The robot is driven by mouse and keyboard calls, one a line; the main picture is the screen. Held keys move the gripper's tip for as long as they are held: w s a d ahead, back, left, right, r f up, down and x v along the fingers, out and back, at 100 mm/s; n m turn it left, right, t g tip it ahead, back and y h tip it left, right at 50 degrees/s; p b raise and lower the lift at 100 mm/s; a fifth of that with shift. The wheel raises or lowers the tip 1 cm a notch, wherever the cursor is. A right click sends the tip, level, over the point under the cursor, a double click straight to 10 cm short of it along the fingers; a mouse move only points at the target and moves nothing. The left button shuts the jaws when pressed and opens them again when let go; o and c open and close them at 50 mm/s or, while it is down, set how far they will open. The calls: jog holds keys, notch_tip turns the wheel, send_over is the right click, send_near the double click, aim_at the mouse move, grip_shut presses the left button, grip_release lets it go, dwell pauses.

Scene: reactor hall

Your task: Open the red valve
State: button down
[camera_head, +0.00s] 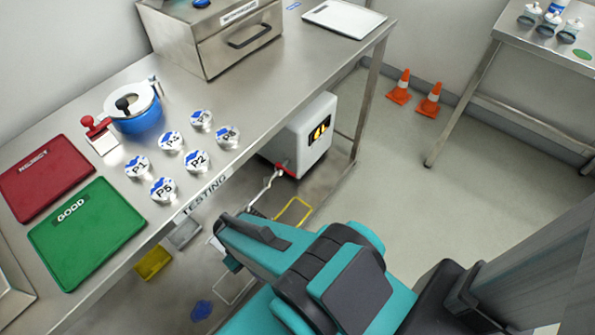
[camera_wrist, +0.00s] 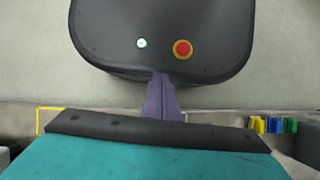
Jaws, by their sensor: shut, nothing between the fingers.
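A small red part (camera_head: 285,170) shows low on the side of a white box (camera_head: 306,135) beneath the steel table in the head view, where a thin pale pipe or hose meets the box. It may be the red valve; it is too small to tell its handle position. The wrist view does not show it. My gripper (camera_wrist: 161,76) is shut and empty, its fingers together in the middle of the wrist view. In the head view my teal arm reaches along the table's front side, nearer than the white box, and mostly hides the gripper.
The steel table (camera_head: 262,104) carries a red tray (camera_head: 45,178), a green tray (camera_head: 88,233), a blue pot (camera_head: 138,122), several labelled jars and a metal case (camera_head: 225,40). Two orange cones (camera_head: 399,88) stand by the wall. Floor (camera_head: 385,180) right of the table is clear.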

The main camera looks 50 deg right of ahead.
jog(key=shift+f, duration=0.15)
jog(key=w+d+f+m+t+y+b, duration=0.35)
jog(key=w+f+y+b, duration=0.35)
jog(key=w+f+b, duration=0.25)
jog(key=w+d+f+m+t+y+b, duration=0.35)
jog(key=w+d+t+b, duration=0.35)
jog(key=w+d, duration=0.4)
jog(key=w+d+m+t+h+b, duration=0.1)
jog(key=d+m+t+b, duration=0.2)
jog(key=d, duration=0.6)
jog(key=w+d+t+b, duration=0.15)
jog(key=d+b, duration=0.25)
jog(key=d, duration=0.5)
jog(key=s+d+r+m+t+h+b, duration=0.1)
jog(key=s+d+t+h+b, duration=0.1)
jog(key=d, duration=0.7)
jog(key=s+d+r+m+t+h+b, duration=0.1)
jog(key=s+d+t+h+b, duration=0.1)
jog(key=d, duration=0.7)
jog(key=s+t+b, duration=0.1)
jog(key=s+t, duration=0.1)
jog(key=shift+s+d+r+t, duration=0.25)
jog(key=shift+d+r+t, duration=0.1)
jog(key=shift+r+t, duration=0.05)
jog(key=shift+w+a+b, duration=0.1)
jog(key=shift+w+b, duration=0.05)
jog(key=shift+b, duration=0.15)
